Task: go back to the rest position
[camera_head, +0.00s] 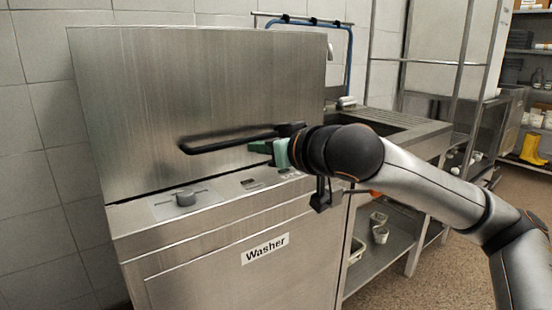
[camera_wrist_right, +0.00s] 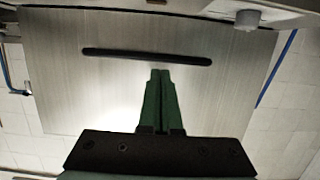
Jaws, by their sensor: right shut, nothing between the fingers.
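My right gripper (camera_head: 262,147) is in front of the steel washer (camera_head: 205,90), close to the black bar handle (camera_head: 215,144) on its upper hood. In the right wrist view the green fingers (camera_wrist_right: 159,75) are together with nothing between them. Their tips point at the hood, just beside the middle of the black handle (camera_wrist_right: 145,56), and appear apart from it. My left gripper is not in view.
A steel sink counter (camera_head: 400,130) with a lower shelf (camera_head: 385,255) holding small containers stands to the right. Open floor (camera_head: 425,285) shows at the lower right.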

